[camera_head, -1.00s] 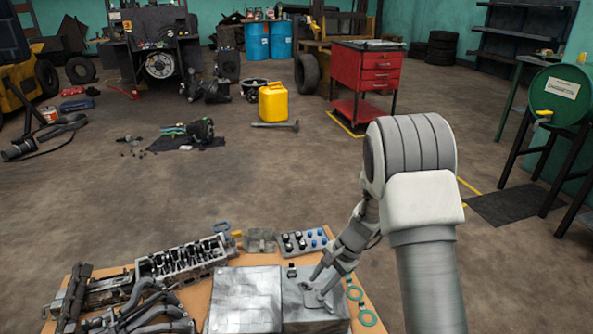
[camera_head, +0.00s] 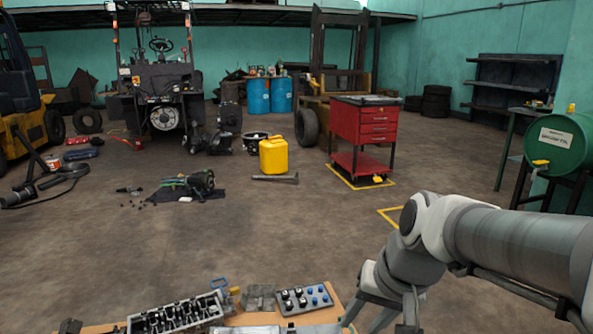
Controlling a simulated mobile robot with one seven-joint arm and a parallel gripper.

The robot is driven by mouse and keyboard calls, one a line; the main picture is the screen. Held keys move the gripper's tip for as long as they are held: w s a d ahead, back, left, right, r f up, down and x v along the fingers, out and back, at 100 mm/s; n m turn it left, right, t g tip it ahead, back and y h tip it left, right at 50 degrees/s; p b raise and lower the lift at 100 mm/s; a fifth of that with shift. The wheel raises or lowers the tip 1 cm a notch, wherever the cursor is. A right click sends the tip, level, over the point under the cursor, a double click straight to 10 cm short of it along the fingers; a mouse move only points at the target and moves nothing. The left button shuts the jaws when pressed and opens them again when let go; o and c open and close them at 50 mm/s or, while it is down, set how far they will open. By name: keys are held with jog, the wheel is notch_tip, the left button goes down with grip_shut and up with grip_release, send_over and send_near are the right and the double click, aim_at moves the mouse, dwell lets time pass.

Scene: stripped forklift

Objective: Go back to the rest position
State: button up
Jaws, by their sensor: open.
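My gripper (camera_head: 362,318) is low in the picture, just right of the workbench's right edge. Its fingers point down and stand apart, and the tips run near or past the bottom edge. I see nothing held between them. My arm comes in from the right side and bends down at a rounded joint. The wooden bench top (camera_head: 338,292) shows only its far part. On it are a cylinder head (camera_head: 175,315) and a grey tray with blue and black caps (camera_head: 305,299).
A red tool cart (camera_head: 364,125) stands on the floor ahead. A yellow jerrycan (camera_head: 273,155) is left of it. A green drum (camera_head: 560,145) rests on a stand at the right, beyond my arm. The floor between bench and cart is clear.

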jog(key=s+d+r+n+t+h, duration=0.2)
jog(key=s+d+r, duration=0.15)
jog(key=s, duration=0.65)
notch_tip(320, 180, up, 22)
jog(key=p, duration=2.2)
jog(key=shift+w, duration=0.4)
jog(key=shift+f, duration=0.1)
